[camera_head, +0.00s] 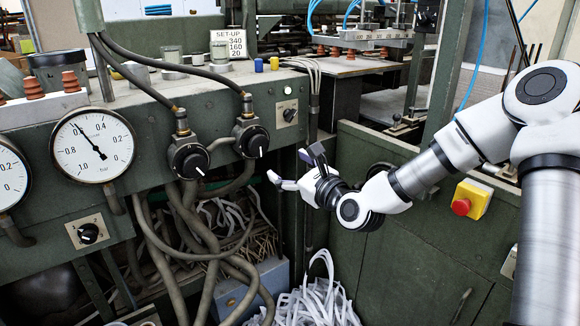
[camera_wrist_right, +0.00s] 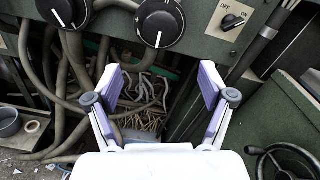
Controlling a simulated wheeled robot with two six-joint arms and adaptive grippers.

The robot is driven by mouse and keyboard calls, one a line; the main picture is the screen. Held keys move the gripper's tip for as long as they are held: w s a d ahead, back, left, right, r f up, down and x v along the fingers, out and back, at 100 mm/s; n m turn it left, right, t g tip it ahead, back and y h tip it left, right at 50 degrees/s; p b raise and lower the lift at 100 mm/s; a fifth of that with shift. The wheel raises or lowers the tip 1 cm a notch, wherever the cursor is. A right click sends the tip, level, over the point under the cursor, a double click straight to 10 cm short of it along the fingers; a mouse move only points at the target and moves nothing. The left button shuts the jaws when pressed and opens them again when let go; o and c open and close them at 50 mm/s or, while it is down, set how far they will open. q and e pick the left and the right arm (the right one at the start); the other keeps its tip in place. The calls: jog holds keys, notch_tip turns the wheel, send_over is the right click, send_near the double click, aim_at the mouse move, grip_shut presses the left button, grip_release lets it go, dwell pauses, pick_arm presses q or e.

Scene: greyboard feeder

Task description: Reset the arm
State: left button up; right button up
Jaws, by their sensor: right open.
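My right arm comes in from the right in the head view. Its gripper (camera_head: 290,170) hangs in the air in front of the green machine (camera_head: 270,105), to the right of two black knobs with hoses. The jaws are open and nothing is between them. Behind the gap are cables and a dark opening under the machine. My left gripper is not in view.
A pressure gauge (camera_head: 93,146) and two black knobs (camera_head: 188,158) with thick hoses are on the left. A red emergency button (camera_head: 461,207) on yellow sits below my right forearm. A handwheel (camera_wrist_right: 288,162) shows at lower right in the wrist view. Paper strips (camera_head: 318,300) lie below.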

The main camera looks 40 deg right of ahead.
dwell(0.4)
jog(key=s+a+f+n+g+p, duration=0.2)
jog(key=s+a+f+g, duration=0.15)
jog(key=f, duration=0.55)
jog(key=s+a+f+n+g+y+p, duration=0.1)
jog(key=s+a+f+n+g+p, duration=0.2)
jog(key=f, duration=0.6)
jog(key=s+a+f+n+g+p, duration=0.1)
jog(key=s+a+f+n+g, duration=0.2)
jog(key=f, duration=0.6)
jog(key=s+a+f+n+g+p, duration=0.1)
jog(key=s+f+n+g, duration=0.3)
jog(key=s+n, duration=0.7)
jog(key=s+a+f+n+g+h, duration=0.1)
jog(key=s+f+n+g, duration=0.3)
jog(key=s+n, duration=0.8)
jog(key=shift+s+a+f+n+h+p, duration=0.35)
jog(key=shift+s+a+f, duration=0.15)
jog(key=shift+a+f, duration=0.3)
jog(key=shift+g, duration=0.25)
